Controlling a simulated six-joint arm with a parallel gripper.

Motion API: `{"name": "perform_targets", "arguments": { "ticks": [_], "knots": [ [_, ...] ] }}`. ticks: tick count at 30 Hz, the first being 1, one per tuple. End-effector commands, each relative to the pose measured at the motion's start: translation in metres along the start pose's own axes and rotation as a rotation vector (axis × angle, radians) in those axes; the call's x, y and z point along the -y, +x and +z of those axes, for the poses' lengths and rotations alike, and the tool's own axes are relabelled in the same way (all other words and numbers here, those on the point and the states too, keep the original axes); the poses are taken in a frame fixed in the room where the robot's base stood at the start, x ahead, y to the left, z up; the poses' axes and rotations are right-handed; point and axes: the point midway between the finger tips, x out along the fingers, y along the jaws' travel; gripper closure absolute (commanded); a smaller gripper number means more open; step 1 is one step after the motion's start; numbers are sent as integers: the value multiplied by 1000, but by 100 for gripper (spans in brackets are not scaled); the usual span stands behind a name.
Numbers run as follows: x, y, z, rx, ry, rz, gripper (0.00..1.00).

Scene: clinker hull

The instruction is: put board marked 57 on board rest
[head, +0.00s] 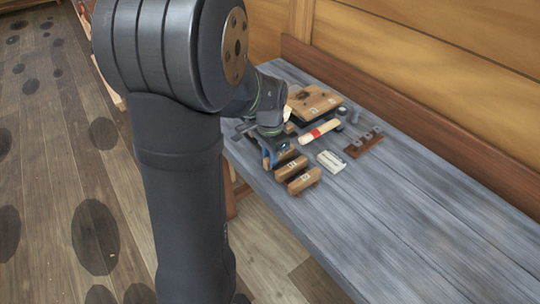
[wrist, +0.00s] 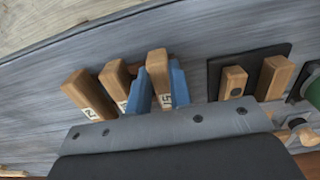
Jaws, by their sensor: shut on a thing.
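My gripper (wrist: 161,88) has blue fingers shut on the sides of a wooden board, the board marked 57 (wrist: 158,70); its mark shows upside down in the wrist view and is only partly clear. In the head view my gripper (head: 270,153) is low over the bench, beside two other marked boards. I cannot tell whether the held board touches the bench. A dark plate (wrist: 214,78) bearing wooden blocks lies right of my gripper in the wrist view, behind it in the head view (head: 297,117); it seems to be the board rest.
Two loose boards (head: 303,181) (head: 291,168) lie close beside my gripper. A pale roller with a red band (head: 320,132), a white block (head: 331,161) and a brown strip with grey pegs (head: 363,142) lie further right. The bench's right part (head: 420,220) is clear.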

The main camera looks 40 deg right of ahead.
Motion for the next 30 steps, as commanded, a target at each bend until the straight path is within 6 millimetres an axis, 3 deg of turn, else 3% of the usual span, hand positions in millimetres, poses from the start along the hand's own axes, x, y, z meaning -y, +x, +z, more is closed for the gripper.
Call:
{"name": "perform_targets", "arguments": {
  "ticks": [6,7,9,10,20,23,30],
  "knots": [
    [0,2,0,1,0,1,100],
    [0,2,0,0,0,0,75],
    [0,2,0,0,0,0,61],
    [0,2,0,0,0,0,59],
    [0,-2,0,-2,0,-1,59],
    [0,-14,-1,-3,0,-3,59],
    [0,-64,-1,-4,0,-3,59]
  ]
}}
